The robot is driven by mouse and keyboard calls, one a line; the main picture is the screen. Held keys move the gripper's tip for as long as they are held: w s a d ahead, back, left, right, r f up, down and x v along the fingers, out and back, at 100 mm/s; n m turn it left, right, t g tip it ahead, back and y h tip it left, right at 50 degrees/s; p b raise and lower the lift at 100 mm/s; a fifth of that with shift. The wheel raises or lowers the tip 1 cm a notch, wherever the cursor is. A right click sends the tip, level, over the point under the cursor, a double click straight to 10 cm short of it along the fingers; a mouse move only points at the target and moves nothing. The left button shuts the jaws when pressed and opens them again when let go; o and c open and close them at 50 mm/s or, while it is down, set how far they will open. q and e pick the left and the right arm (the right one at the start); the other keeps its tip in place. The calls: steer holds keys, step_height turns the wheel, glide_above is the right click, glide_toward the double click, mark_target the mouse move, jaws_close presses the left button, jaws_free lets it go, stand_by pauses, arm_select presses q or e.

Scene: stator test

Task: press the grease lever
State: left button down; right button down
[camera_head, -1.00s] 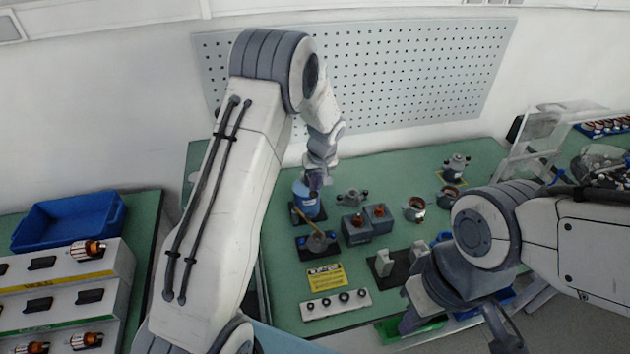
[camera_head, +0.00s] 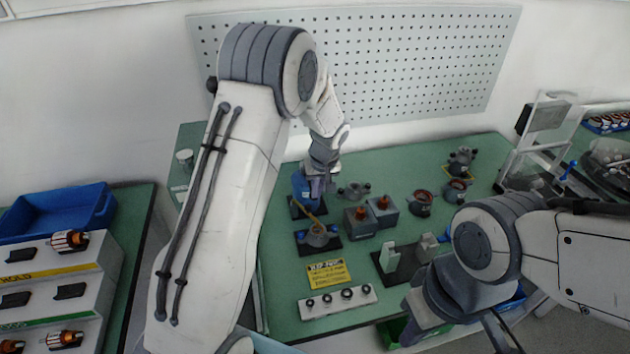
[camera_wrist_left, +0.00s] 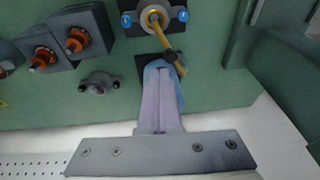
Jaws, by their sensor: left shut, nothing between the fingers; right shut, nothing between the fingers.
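The grease dispenser is a blue can (camera_head: 303,190) on a dark base at the back of the green bench. A yellow spout (camera_head: 312,216) slants from it towards a round grey part on a dark plate (camera_head: 333,245). My left gripper (camera_head: 319,187) points down at the can, shut and empty. In the left wrist view its fingertips (camera_wrist_left: 161,72) overlap the blue can (camera_wrist_left: 178,90) and hide most of it; the yellow spout (camera_wrist_left: 162,40) shows beyond. I cannot make out the lever separately or tell contact. My right gripper (camera_head: 500,332) is shut and empty, low at the front right.
Two grey blocks with orange-topped parts (camera_head: 383,208) and a small grey part (camera_head: 353,190) stand right of the can. A pegboard (camera_head: 400,65) stands behind.

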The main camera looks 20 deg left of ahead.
arm_select(q)
steer(key=shift+s+d+f, duration=0.1)
steer(key=shift+s+f, duration=0.15)
steer(key=s+d+v, duration=0.2)
steer(key=v, duration=1.1)
stand_by(0.4)
steer(key=s+d+r+m+h, duration=0.1)
steer(key=s+d+m+h, duration=0.1)
steer(key=s+d+m, duration=0.75)
steer(key=s+d+m+g, duration=0.1)
steer(key=s+m, duration=0.1)
steer(key=s, duration=0.8)
steer(key=s+d+f+m+g+h, duration=0.1)
steer(key=s+m, duration=0.1)
steer(key=s, duration=0.8)
steer(key=shift+s+d+f+m, duration=0.25)
steer(key=shift+s+d+m, duration=0.05)
steer(key=shift+d+m, duration=0.05)
steer(key=shift+a, duration=0.1)
